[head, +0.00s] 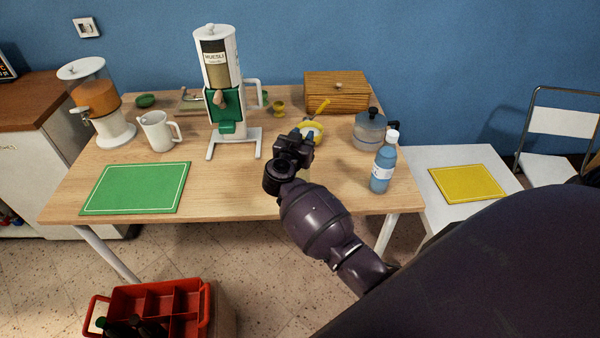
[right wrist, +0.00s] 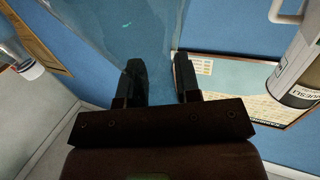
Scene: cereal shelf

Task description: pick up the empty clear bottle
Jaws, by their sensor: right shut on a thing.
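The clear bottle shows in the right wrist view as a large see-through, bluish shape (right wrist: 120,45) between and in front of the fingers. My right gripper (right wrist: 160,85) is shut on it. In the head view my right gripper (head: 300,140) is above the front middle of the wooden table, and its wrist hides most of the bottle. I cannot tell how far the bottle is from the tabletop. My left gripper is not in view.
A blue bottle with a white cap (head: 383,168) and a glass pot (head: 369,130) stand to the right. A muesli dispenser (head: 220,75), white jug (head: 158,132) and green mat (head: 135,190) are left. A yellow mat (head: 468,184) and red crate (head: 180,300) are off the table.

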